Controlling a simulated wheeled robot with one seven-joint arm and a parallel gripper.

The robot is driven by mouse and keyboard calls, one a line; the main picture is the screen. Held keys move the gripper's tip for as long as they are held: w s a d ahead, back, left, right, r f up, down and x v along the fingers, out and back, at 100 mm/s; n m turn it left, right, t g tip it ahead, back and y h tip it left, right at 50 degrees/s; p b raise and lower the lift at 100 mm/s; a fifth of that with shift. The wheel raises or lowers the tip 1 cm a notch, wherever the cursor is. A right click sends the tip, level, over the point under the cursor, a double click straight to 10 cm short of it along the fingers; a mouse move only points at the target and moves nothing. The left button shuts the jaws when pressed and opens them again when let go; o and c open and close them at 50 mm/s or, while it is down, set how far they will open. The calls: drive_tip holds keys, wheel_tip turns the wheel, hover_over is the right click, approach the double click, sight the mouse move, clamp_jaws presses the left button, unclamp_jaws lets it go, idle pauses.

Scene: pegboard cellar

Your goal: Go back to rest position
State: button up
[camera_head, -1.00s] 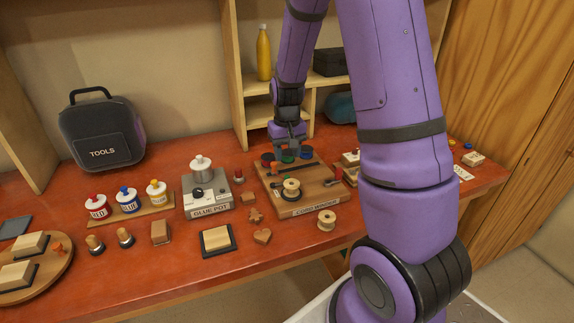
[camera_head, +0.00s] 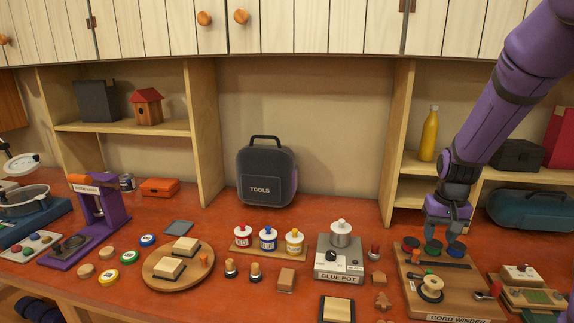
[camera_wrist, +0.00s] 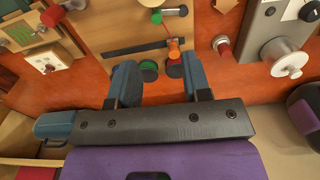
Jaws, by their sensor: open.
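My gripper (camera_head: 445,232) is open at the end of my purple arm, above the back of the cord winder board (camera_head: 412,292). The wrist view shows its two blue-grey fingers (camera_wrist: 160,82) spread apart, with nothing held between them. Red, green and blue discs sit at the back of the board; the green disc (camera_wrist: 149,70) shows between the fingers in the wrist view. A spool (camera_head: 431,288) stands on the board. How far the fingertips are above the discs is hard to tell.
A glue pot (camera_head: 341,262) stands left of the cord winder. A shelf (camera_head: 470,172) with a yellow bottle (camera_head: 428,134) is behind my gripper. Paint jars (camera_head: 268,238), a round wooden board (camera_head: 178,284) and a tools bag (camera_head: 267,174) are farther left. Cabinets hang above.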

drive_tip(key=s+a+r+t, duration=0.1)
drive_tip(key=s+a+r, duration=0.3)
drive_tip(key=r, duration=0.5)
drive_tip(key=s+a+r+n+t, duration=0.1)
drive_tip(key=s+a+r, duration=0.3)
drive_tip(key=s, duration=0.5)
drive_tip(key=s+a+r+n+t, duration=0.2)
drive_tip(key=s+a+r+t, duration=0.1)
drive_tip(key=s+r, duration=0.5)
drive_tip(key=shift+s+a+r, duration=0.15)
drive_tip(key=shift+s+a, duration=0.35)
drive_tip(key=shift+s, duration=0.7)
